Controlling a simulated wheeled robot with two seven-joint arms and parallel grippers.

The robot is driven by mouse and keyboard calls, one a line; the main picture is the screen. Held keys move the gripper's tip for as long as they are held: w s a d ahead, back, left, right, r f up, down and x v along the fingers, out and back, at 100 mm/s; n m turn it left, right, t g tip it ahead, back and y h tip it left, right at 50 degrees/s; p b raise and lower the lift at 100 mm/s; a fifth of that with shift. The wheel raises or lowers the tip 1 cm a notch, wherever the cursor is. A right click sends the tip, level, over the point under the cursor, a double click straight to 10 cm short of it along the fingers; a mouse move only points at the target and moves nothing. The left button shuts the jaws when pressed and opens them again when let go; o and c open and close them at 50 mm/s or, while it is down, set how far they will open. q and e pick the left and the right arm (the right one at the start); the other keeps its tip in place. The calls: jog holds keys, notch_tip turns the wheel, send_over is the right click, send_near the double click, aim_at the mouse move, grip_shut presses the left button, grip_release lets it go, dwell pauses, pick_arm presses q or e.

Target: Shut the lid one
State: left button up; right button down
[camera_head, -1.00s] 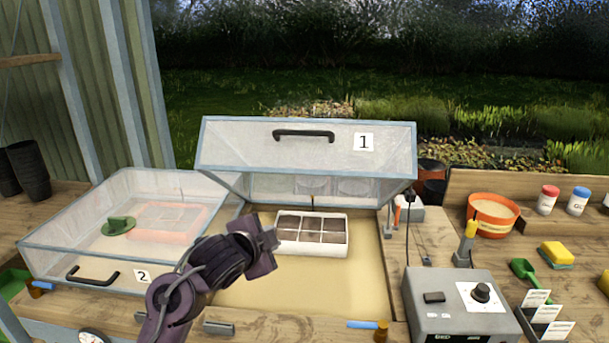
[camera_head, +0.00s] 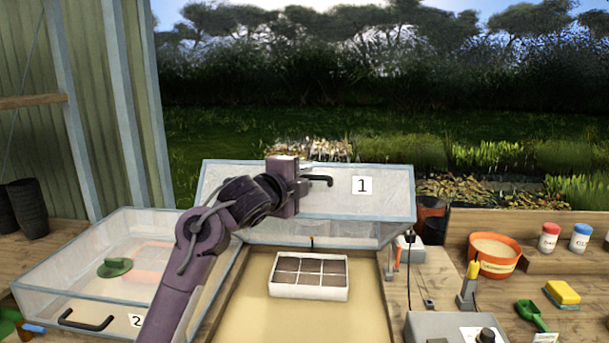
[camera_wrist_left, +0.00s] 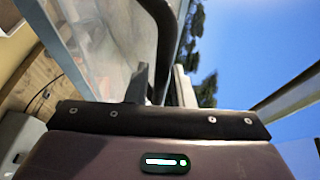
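Lid one (camera_head: 350,205) is a clear panel with a pale blue frame and a label 1. It stands raised over the right-hand bed of the cold frame. Its dark handle (camera_head: 322,180) is partly hidden by my left gripper (camera_head: 302,183), which is at the handle's left end. In the left wrist view the handle (camera_wrist_left: 164,35) runs down between the two fingers of the gripper (camera_wrist_left: 161,88). The fingers are apart; I cannot tell whether either touches the handle. My right gripper is not in view.
A white seed tray (camera_head: 308,290) with dark cells sits in the open bed. Lid two (camera_head: 60,270) is closed at the left, over a green object. A grey control box (camera_head: 430,325), an orange pot (camera_head: 494,262) and a yellow sponge (camera_head: 562,291) are at the right.

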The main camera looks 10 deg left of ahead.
pick_arm(q)
jog(key=shift+w+d, duration=0.1)
jog(key=shift+w, duration=0.25)
grip_shut()
jog(key=shift+f, duration=0.15)
